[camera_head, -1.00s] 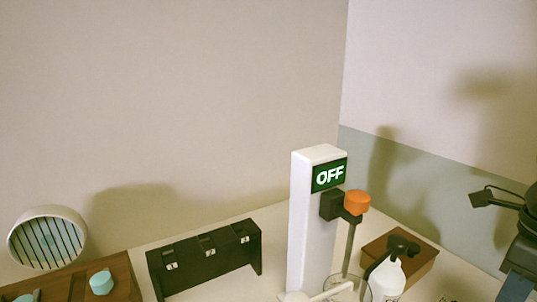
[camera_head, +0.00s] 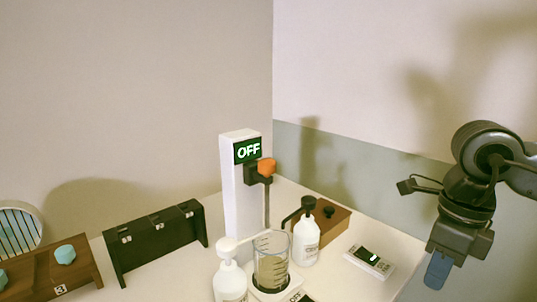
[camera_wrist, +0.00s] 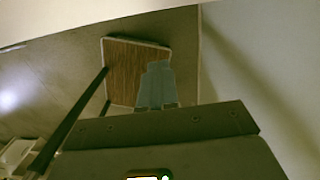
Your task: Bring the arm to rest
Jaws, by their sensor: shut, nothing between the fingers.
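My gripper (camera_head: 437,272) hangs at the right of the head view, fingers pointing down, in front of the pale wall and right of the table (camera_head: 345,284). Its blue fingers are together with nothing between them. In the wrist view, the closed pale-blue fingers (camera_wrist: 154,88) overlap a brown wood-grained panel (camera_wrist: 120,65) in the picture. My gripper is apart from all the bottles and devices.
A white post with an OFF sign (camera_head: 247,151) stands behind a glass beaker (camera_head: 271,262).

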